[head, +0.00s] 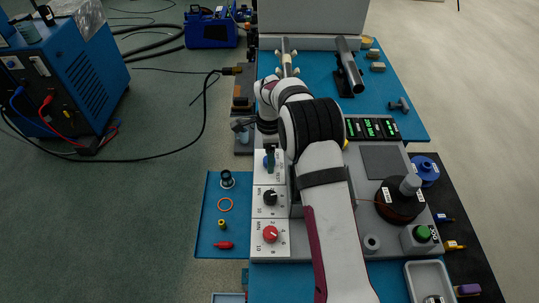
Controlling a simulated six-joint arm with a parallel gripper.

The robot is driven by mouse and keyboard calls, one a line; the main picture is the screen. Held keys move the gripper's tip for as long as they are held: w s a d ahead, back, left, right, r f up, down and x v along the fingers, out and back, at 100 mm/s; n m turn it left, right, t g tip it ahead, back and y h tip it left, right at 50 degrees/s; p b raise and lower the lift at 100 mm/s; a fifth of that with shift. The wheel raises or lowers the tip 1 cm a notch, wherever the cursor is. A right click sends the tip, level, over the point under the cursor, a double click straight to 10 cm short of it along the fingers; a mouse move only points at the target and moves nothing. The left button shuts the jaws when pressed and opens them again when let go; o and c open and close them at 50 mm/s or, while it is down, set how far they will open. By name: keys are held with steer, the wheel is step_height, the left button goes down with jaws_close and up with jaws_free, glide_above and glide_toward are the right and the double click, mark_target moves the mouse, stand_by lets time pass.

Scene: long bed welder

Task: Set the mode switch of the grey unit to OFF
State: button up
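The grey unit (293,245) is a console to the right of the blue mat, with three white dial plates down its left side. The upper plate carries a blue knob (268,161) and a partly covered label that seems to end in "TEST"; it looks like the mode switch. Its pointer and any OFF mark are too small or hidden to read. My arm reaches up over the console and bends down at the wrist. My gripper (269,140) is a dark shape just above or at the blue knob. Its fingers are not clear, and I cannot tell whether they touch the knob.
Below are a black knob (270,198) and a red knob (270,234). The console also has green displays (372,128), a dark round spool (400,200) and a green button (422,233). Small parts lie on the blue mat (208,215). A black cable (204,110) runs left.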

jaws_close()
steer(key=shift+n, duration=0.4)
steer(key=n, duration=0.3)
steer(key=shift+n, duration=0.4)
steer(key=n, duration=0.5)
steer(key=shift+n, duration=0.3)
steer(key=n, duration=0.9)
steer(key=shift+n, duration=0.5)
